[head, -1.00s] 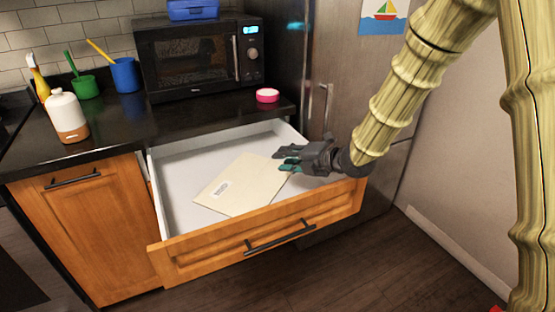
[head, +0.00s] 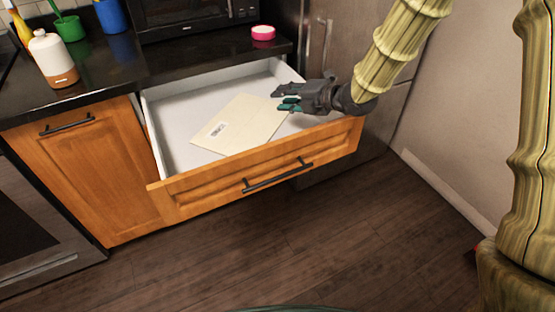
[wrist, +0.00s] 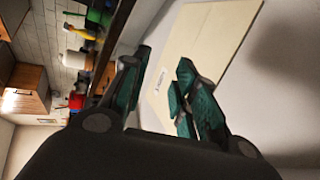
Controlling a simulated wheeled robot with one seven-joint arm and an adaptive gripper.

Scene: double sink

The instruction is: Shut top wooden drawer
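The top wooden drawer (head: 215,192) is pulled well out from under the dark counter. Its front has a dark bar handle (head: 278,176), and its white inside shows. A cream envelope (head: 240,124) with a small label lies flat in the drawer; it also shows in the wrist view (wrist: 215,40). My gripper (head: 284,99) is over the right part of the drawer, just inside its front panel, pointing left. In the wrist view its teal-padded fingers (wrist: 160,90) are apart with nothing between them. I cannot tell whether it touches the drawer.
A closed wooden cabinet (head: 85,175) stands left of the drawer. The counter (head: 100,82) holds a white-and-brown bottle (head: 52,60), green and blue cups, a microwave (head: 190,15) and a pink round container (head: 263,33). A metal fridge stands right. The floor (head: 300,240) in front is clear.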

